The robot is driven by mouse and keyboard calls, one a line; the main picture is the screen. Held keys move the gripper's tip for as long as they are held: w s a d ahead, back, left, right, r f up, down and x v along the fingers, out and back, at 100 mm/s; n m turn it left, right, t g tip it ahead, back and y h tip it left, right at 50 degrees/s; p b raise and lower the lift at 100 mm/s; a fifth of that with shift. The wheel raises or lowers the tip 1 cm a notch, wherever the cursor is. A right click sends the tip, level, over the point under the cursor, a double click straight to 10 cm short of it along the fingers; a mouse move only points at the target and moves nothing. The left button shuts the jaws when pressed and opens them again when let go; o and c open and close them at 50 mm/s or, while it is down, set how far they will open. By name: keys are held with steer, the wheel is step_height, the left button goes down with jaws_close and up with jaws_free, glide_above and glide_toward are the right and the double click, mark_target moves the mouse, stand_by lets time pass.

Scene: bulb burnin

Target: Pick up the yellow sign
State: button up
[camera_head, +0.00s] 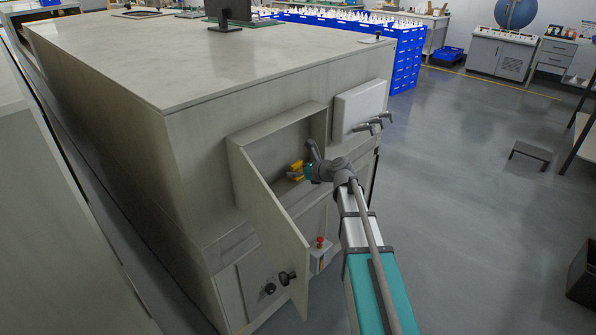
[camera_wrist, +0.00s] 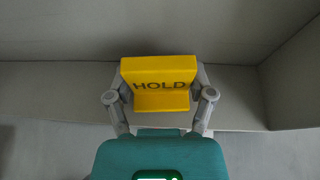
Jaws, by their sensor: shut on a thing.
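The yellow sign (camera_wrist: 160,71) is a folded yellow piece with the dark word HOLD on its face. In the wrist view it stands between my gripper's two grey fingers, which press on its left and right sides. In the head view the sign (camera_head: 296,167) is a small yellow shape inside an open wall compartment. My gripper (camera_head: 299,174) reaches into that compartment and is shut on the sign. The wrist view shows the sign at the compartment floor (camera_wrist: 75,98); I cannot tell whether it still touches it.
The compartment's door (camera_head: 265,225) hangs open on the left of the opening. A pale box (camera_head: 358,110) with grey handles sits on the right. A red button (camera_head: 320,241) is below. Blue crates (camera_head: 408,60) stand behind. The floor to the right is mostly clear.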

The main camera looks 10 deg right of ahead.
steer(key=shift+r+p, duration=1.1)
steer(key=shift+r, duration=0.15)
steer(key=s+d+r+p, duration=0.1)
steer(key=s+r+p, duration=0.9)
steer(key=s, duration=0.4)
steer(key=shift+d+r, duration=0.15)
steer(key=shift+d, duration=0.1)
